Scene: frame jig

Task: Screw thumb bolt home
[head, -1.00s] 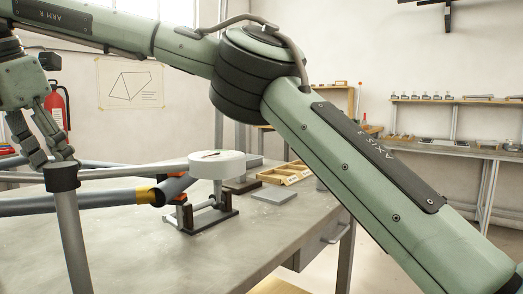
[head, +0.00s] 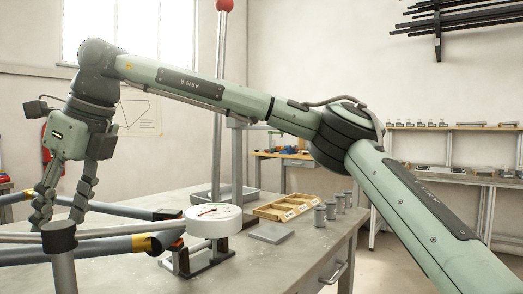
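The arm entering from the right carries my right gripper (head: 57,217) at the left of the head view. Frame tubes (head: 110,246) run right from near the collar, one with a yellow band (head: 138,244). I cannot make out the thumb bolt; it may be hidden or too small. My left gripper is not in view.
Behind are a flat grey plate (head: 270,233), a wooden parts tray (head: 285,207) and several grey canisters (head: 331,208). A tall post with a red ball (head: 224,5) rises behind.

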